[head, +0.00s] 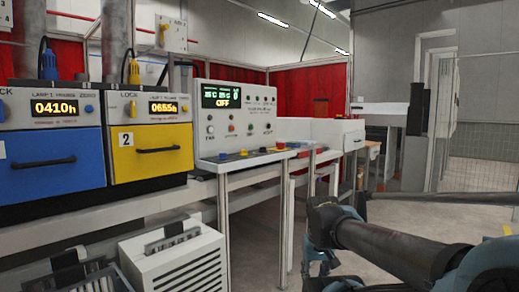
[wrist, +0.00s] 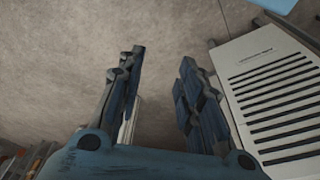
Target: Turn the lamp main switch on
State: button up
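The labels are too small to tell which control is the lamp main switch. My gripper (wrist: 162,56) shows in the wrist view with its two blue-grey fingers apart and nothing between them. It is over bare floor, apart from the panel. In the head view my arm is low at the right, below and right of the panel.
Left of the panel are a blue lamp unit (head: 52,163) and a yellow lamp unit (head: 151,151) with black handles. A white slotted box (head: 178,262) is below them; a slotted white box (wrist: 270,90) shows right of my gripper.

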aim_at(280, 145)
jog(key=z, duration=0.4)
jog(key=i, duration=1.8)
jog(key=u, duration=0.2)
